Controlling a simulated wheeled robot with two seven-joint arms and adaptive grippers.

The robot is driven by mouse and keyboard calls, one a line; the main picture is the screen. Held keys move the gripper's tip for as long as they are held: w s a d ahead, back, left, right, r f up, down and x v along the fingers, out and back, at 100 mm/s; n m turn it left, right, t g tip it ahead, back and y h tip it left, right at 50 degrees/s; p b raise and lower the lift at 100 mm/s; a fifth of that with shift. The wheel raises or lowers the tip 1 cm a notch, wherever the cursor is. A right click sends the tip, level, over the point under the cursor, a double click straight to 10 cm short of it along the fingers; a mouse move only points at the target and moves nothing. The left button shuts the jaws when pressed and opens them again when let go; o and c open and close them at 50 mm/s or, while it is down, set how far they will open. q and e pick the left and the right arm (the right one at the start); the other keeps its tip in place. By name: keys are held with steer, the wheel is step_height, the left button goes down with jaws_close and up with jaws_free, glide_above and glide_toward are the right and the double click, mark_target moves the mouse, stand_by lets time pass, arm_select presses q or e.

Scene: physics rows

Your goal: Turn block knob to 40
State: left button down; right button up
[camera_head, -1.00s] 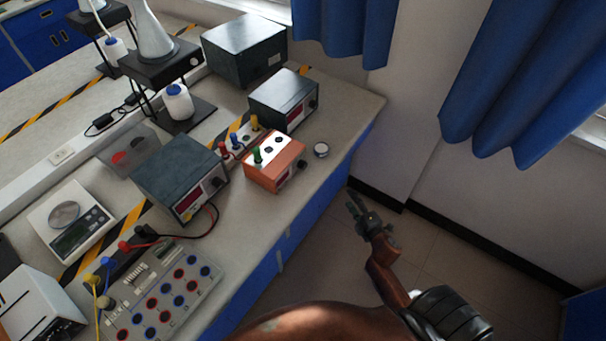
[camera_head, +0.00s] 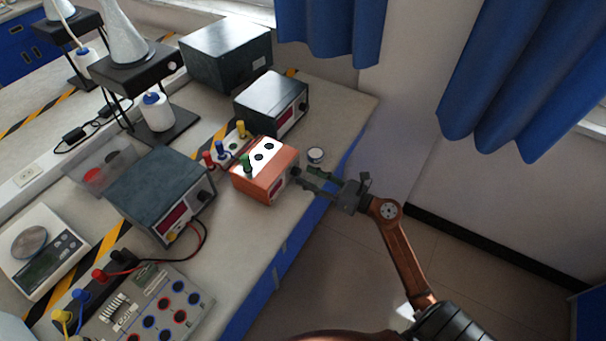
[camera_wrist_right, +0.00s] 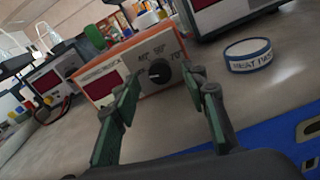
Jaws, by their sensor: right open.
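The orange heating block (camera_head: 262,182) stands on the bench near its front edge, with a white top and a green plug in it. It also shows in the right wrist view (camera_wrist_right: 112,62). Its black knob (camera_wrist_right: 159,72) sits on the white front panel right of the dark red display, with small numbers printed around it. I cannot tell surely where the knob points. My right gripper (camera_head: 307,181) is open, its fingers reaching toward the knob; in the wrist view the knob shows between the two fingertips (camera_wrist_right: 162,82). Contact is not clear. My left gripper is not in view.
A small round tin (camera_head: 315,155) with a lettered label stands close beside the block, near my right fingers. A dark power supply (camera_head: 270,103) stands behind, another (camera_head: 160,185) to the left with wires. The bench's front edge lies just below my gripper.

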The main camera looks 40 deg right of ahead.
mark_target(296, 172)
steer(key=shift+x, duration=1.15)
steer(key=shift+c, duration=0.7)
jaws_close()
